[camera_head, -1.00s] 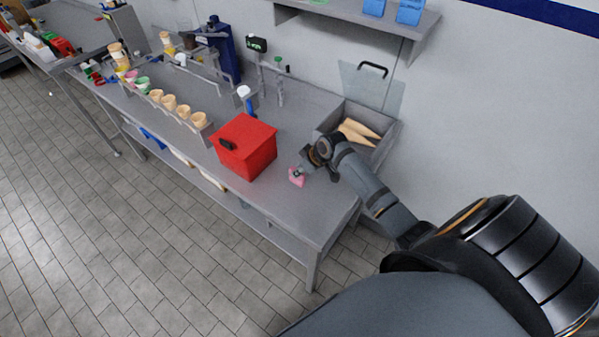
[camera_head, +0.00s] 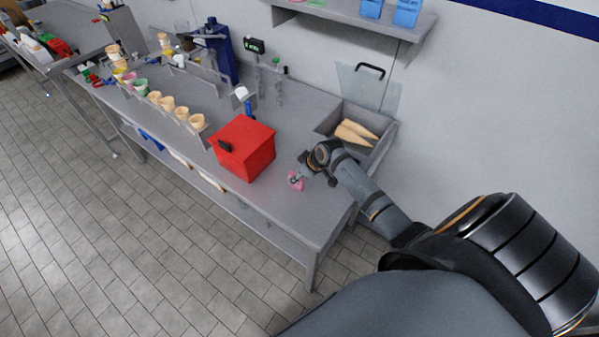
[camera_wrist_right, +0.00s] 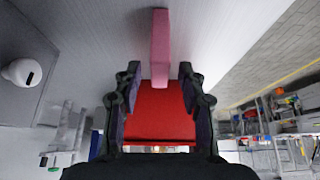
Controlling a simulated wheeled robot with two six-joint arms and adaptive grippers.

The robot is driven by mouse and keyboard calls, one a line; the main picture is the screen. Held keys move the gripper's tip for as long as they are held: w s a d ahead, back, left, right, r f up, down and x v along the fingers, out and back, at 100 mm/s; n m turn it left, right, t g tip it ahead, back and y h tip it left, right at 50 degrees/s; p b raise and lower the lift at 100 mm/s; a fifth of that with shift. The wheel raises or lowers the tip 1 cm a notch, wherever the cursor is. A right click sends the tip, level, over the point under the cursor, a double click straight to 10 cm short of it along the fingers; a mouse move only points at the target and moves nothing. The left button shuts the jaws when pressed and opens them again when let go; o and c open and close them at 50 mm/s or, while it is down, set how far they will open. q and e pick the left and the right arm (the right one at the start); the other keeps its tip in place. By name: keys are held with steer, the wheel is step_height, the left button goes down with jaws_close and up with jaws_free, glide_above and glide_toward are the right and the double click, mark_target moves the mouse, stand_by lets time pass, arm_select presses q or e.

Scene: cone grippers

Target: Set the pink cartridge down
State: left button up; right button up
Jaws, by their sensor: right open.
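The pink cartridge (camera_head: 296,182) stands out beside my right gripper (camera_head: 301,176) at the table's front part, right of the red box. In the right wrist view the pink cartridge (camera_wrist_right: 160,48) is a narrow upright bar, its lower end between the fingertips. My right gripper (camera_wrist_right: 158,78) is open, with a visible gap on both sides of the cartridge. The cartridge appears to be on the grey tabletop, but its contact with the table is hard to make out. My left gripper is not in view.
A red box (camera_head: 245,148) stands just left of the cartridge and fills the space behind it in the wrist view. A grey bin with cones (camera_head: 354,132) is behind my right wrist. The tabletop (camera_head: 290,222) in front is clear.

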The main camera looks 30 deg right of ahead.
steer(key=v, duration=1.2)
steer(key=shift+r+b, duration=0.2)
steer(key=shift+b, duration=0.2)
